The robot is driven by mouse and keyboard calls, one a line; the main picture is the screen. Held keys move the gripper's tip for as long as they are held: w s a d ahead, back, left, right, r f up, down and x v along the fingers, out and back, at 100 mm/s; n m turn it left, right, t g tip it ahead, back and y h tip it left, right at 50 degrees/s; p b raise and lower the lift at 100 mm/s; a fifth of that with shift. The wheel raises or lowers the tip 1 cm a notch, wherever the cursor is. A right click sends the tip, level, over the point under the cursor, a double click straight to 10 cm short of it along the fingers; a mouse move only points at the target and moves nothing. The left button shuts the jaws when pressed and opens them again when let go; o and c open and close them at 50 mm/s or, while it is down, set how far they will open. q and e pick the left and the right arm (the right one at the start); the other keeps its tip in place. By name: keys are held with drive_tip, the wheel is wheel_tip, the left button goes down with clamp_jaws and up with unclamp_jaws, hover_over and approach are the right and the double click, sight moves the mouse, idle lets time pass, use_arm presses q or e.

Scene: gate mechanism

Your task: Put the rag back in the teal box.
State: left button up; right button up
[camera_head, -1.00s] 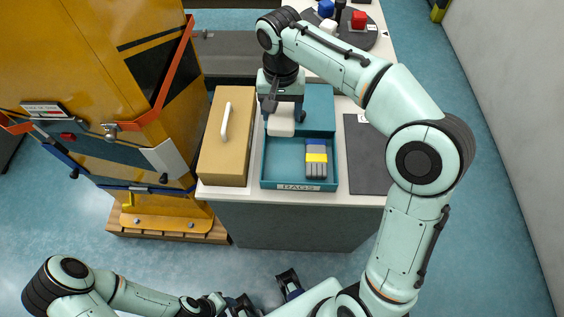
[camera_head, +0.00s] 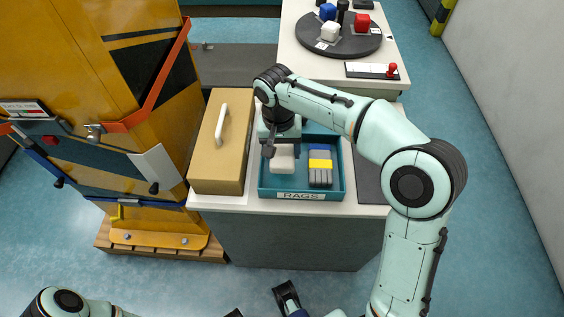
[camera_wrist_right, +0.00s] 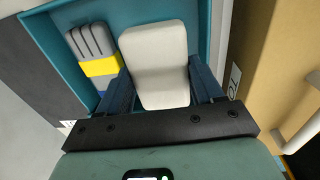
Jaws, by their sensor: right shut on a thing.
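The rag is a pale, cream-white folded block (camera_head: 283,160). My right gripper (camera_head: 281,146) is shut on it, and the right wrist view shows the rag (camera_wrist_right: 157,66) between the two dark blue fingers (camera_wrist_right: 158,88). The open teal box (camera_head: 300,194), labelled RAGS, stands on the counter. The rag is within the box's outline, on its left side; whether it touches the floor of the box I cannot tell. Part of my left gripper (camera_head: 287,297) shows at the bottom edge, mostly cut off.
A grey bundle with a yellow band (camera_head: 320,166) lies in the box's right side. A tan case with a white handle (camera_head: 213,165) stands close on the left. A dark mat (camera_head: 369,180) lies to the right. Behind are a round turntable (camera_head: 343,44) and a red-knobbed panel (camera_head: 370,71).

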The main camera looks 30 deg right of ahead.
sight(283, 161)
drive_tip(key=shift+f+b, duration=0.45)
drive_tip(key=shift+f, duration=2)
drive_tip(key=shift+f, duration=0.1)
drive_tip(key=o, duration=0.7)
drive_tip(key=r+p, duration=0.1)
drive_tip(key=r, duration=0.3)
drive_tip(key=r+p, duration=0.1)
drive_tip(key=r, duration=0.3)
drive_tip(key=r+p, duration=0.1)
drive_tip(key=r, duration=0.3)
drive_tip(key=shift+w+a+r, duration=0.1)
drive_tip(key=shift+w+a, duration=0.05)
drive_tip(key=shift+a, duration=0.25)
